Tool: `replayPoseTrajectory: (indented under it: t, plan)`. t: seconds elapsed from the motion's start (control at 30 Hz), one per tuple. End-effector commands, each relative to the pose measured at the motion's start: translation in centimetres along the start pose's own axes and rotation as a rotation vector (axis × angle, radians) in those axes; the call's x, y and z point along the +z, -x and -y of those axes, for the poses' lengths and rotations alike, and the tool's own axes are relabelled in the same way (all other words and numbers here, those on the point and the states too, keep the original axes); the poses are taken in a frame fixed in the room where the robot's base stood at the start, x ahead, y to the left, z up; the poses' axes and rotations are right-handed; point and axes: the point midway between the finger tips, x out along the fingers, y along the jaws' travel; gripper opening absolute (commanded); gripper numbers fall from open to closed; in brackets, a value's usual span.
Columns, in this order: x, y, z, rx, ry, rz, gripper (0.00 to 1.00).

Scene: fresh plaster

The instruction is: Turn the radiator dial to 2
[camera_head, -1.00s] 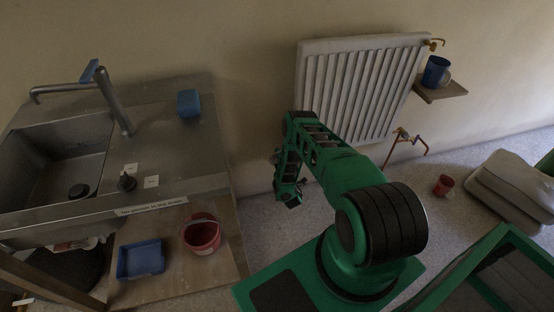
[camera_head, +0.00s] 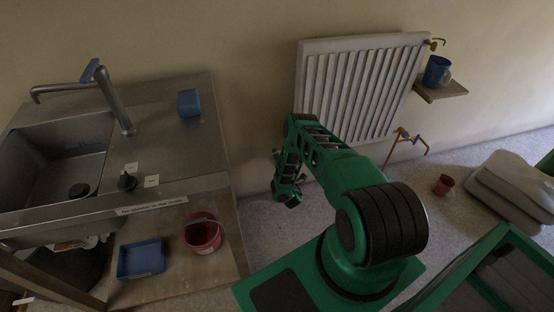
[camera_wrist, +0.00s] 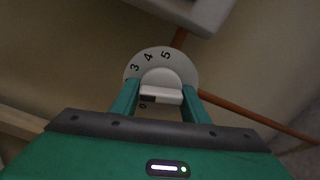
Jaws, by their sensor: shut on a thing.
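The radiator dial (camera_wrist: 162,60) is a pale round disc in the middle of the wrist view. The numerals 3, 4 and 5 show along its upper edge, and a 0 shows at its lower left. Its raised white grip (camera_wrist: 165,94) has a dark mark at the left end. My gripper (camera_wrist: 160,100) is shut on this grip, one green finger on each side. The fingers hide parts of the scale, and I cannot read a 2. In the head view my gripper (camera_head: 288,195) is low, left of the white radiator (camera_head: 313,75); the dial is hidden there.
Orange-brown pipes (camera_wrist: 240,114) run close to the dial in the wrist view. In the head view, the sink counter (camera_head: 165,150) stands left of my arm. A wall shelf (camera_head: 445,93) with a blue mug (camera_head: 435,70) is right of the radiator.

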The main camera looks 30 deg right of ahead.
Motion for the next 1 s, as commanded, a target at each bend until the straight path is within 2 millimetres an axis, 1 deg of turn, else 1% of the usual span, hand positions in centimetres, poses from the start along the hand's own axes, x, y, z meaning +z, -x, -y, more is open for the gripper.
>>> replayPoseTrajectory:
  t: [0.03,0.2,0.23,0.27,0.3,0.57,0.67,0.77,1.0]
  plan:
    - [-0.3,0.2,0.2,-0.006,-0.004,-0.003,0.18]
    - [-0.3,0.3,0.2,-0.007,-0.005,-0.003,0.18]
    - [-0.3,0.3,0.2,-0.007,-0.005,-0.003,0.45]
    - [-0.3,0.3,0.2,-0.007,-0.005,-0.003,0.53]
    - [-0.3,0.2,0.2,-0.006,-0.005,-0.003,0.58]
    - [-0.1,0.1,0.1,-0.003,-0.003,-0.001,0.58]
    - [0.0,0.5,0.2,-0.005,-0.003,0.0,0.58]
    - [0.0,1.6,0.2,-0.006,-0.004,0.001,0.58]
    - [0.0,6.0,0.3,-0.008,-0.006,0.002,0.58]
